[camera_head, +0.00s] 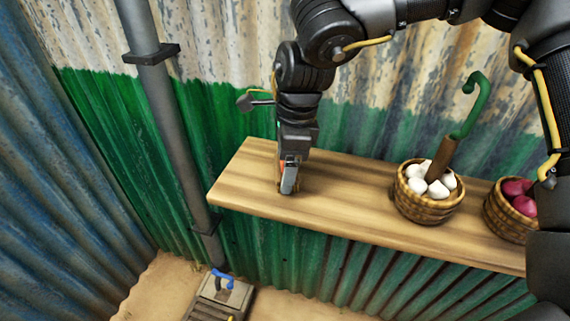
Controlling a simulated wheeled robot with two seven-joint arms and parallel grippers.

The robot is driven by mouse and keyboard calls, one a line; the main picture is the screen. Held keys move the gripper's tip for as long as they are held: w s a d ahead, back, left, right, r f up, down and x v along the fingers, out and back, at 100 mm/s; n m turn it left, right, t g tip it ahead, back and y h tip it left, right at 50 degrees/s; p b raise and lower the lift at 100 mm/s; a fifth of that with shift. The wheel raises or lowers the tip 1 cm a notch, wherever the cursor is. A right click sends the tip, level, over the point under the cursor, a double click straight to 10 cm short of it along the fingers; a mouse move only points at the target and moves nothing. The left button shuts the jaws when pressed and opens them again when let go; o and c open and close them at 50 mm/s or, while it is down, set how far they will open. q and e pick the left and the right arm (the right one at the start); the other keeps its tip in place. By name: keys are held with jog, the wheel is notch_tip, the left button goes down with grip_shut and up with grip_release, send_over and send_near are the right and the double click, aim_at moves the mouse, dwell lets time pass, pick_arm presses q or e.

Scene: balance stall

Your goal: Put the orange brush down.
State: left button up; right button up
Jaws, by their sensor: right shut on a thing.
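My right gripper (289,180) points down over the left part of the wooden shelf (240,185). It is shut on the orange brush (282,168), of which only a small orange sliver shows beside the fingers. The rest of the brush is hidden behind the gripper. The fingertips are at or just above the shelf's surface; I cannot tell whether the brush touches the wood. My left gripper is not in view.
A basket of white bulbs (428,208) with a green-hooked, brown-handled tool (440,160) stands right of the gripper. A basket of red onions (514,209) is farther right. A grey pipe (170,120) runs down at left. A grey box (221,299) lies below.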

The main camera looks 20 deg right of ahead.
jog(key=shift+f, duration=0.35)
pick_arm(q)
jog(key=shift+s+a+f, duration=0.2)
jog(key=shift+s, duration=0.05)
pick_arm(e)
jog(key=shift+s, duration=0.1)
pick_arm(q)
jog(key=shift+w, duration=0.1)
pick_arm(e)
jog(key=shift+f, duration=0.1)
